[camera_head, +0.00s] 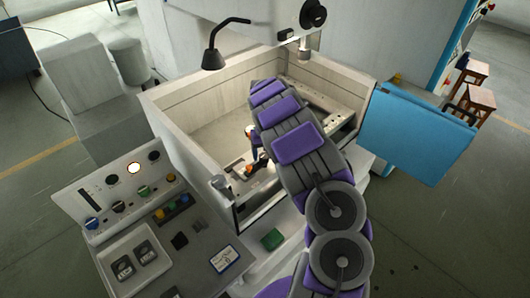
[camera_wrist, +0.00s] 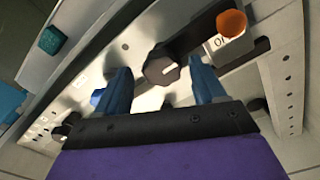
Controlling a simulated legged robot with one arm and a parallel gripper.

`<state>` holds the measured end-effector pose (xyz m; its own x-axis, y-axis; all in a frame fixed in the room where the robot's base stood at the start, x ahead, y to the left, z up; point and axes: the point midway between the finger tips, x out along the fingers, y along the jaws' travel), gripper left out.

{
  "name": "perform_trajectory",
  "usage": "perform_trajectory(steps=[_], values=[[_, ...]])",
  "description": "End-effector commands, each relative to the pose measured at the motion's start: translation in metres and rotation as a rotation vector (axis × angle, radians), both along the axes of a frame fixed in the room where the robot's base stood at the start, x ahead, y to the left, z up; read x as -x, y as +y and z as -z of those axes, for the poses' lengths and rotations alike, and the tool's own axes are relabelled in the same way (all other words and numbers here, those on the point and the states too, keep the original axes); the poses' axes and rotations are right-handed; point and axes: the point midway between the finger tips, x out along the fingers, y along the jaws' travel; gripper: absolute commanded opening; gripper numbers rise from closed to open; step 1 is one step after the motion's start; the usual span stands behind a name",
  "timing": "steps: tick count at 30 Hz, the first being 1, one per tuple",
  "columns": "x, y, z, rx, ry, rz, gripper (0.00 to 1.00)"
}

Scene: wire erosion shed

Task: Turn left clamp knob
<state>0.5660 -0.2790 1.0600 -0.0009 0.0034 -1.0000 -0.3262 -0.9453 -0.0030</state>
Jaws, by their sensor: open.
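In the wrist view, a dark round knob (camera_wrist: 162,66) with a pale mark stands out from a light metal rail. An orange knob (camera_wrist: 232,23) sits on a pale labelled block to its upper right. The frames do not settle which one is the left clamp knob. My gripper (camera_wrist: 156,70) is open, with its two blue fingers spread on either side of the dark knob in the picture. Contact with the knob cannot be told. In the head view my arm reaches into the open machine tank (camera_head: 178,110) and hides most of the gripper. A small orange part (camera_head: 249,169) shows beside it.
A control panel (camera_head: 84,186) with coloured knobs stands on a desk at the left. A black lamp (camera_head: 213,58) hangs over the tank. A blue door (camera_head: 418,135) juts out at the right. The tank walls enclose the work area.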

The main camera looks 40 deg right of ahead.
Motion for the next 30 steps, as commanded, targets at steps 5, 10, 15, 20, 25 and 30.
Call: perform_trajectory(steps=[5,10,15,20,25,30], values=[[-0.0002,0.0008,0.0000,0.001,-0.001,-0.001,0.70],[0.0000,-0.0006,0.0005,0.000,0.000,0.000,0.60],[0.0001,-0.0015,0.0007,-0.001,0.001,0.000,0.44],[0.0000,-0.0017,0.0006,-0.001,0.001,0.000,0.28],[-0.0001,-0.0019,0.0005,0.000,0.000,0.000,0.14],[-0.0003,-0.0017,0.0004,0.000,0.000,0.009,0.14]])
